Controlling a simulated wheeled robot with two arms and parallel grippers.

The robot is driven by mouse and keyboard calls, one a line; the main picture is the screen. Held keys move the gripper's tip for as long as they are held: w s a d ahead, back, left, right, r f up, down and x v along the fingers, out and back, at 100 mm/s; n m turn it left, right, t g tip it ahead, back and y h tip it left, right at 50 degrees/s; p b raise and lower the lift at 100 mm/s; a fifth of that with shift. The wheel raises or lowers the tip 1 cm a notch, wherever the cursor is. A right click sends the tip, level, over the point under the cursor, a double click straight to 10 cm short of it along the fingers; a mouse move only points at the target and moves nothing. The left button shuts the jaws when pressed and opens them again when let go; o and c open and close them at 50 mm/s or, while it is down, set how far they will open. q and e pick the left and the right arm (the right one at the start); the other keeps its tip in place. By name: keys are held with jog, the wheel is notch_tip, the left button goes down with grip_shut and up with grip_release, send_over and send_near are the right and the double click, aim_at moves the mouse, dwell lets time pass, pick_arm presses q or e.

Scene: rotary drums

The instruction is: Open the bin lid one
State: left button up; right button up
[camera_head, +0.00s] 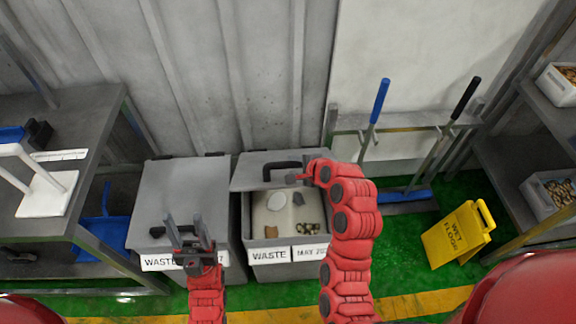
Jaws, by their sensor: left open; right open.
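Two grey waste bins stand side by side against the wall. The left bin (215,262) has its grey lid (185,185) shut; its white label is partly hidden behind my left gripper. The right bin (245,225) has its grey lid (246,172) raised and tilted back, with a black handle (283,165). Rubbish shows inside it. My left gripper (184,220) is open and empty over the front of the left bin, its fingers pointing toward the lid. My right gripper (298,178) is beside the raised lid's handle; its fingers are small, and contact with the handle cannot be told.
A grey shelf (90,120) stands at the left and another rack (515,140) at the right. A yellow wet floor sign (458,235) stands on the green floor. Long-handled tools, one with a blue handle (380,100), lean on a wall rail right of the bins.

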jog(key=b+v, duration=0.1)
jog(key=v, duration=0.4)
jog(key=shift+d+r, duration=0.1)
jog(key=shift+r, duration=0.05)
jog(key=p+v, duration=0.6)
jog(key=p, duration=0.3)
jog(key=shift+c, duration=0.2)
